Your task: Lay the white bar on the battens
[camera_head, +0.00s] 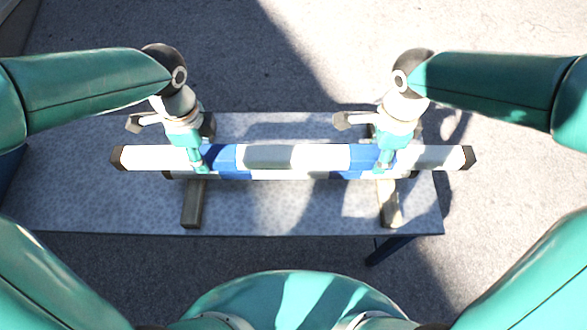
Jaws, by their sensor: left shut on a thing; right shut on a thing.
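The white bar (280,157) has two blue bands and dark end caps and runs level from left to right in the head view. My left gripper (197,162) is shut on it just left of the left blue band. My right gripper (385,160) is shut on it by the right blue band. Two wooden battens, the left one (193,207) and the right one (389,207), lie crosswise on the table under the bar. The bar covers their middles. From above I cannot tell whether the bar touches them.
The grey table (290,215) has bare room between the battens and to the left. A strip with white and blue parts (330,175) shows just below the bar's near edge, mostly hidden. A dark blue table leg (388,250) sticks out at the front right.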

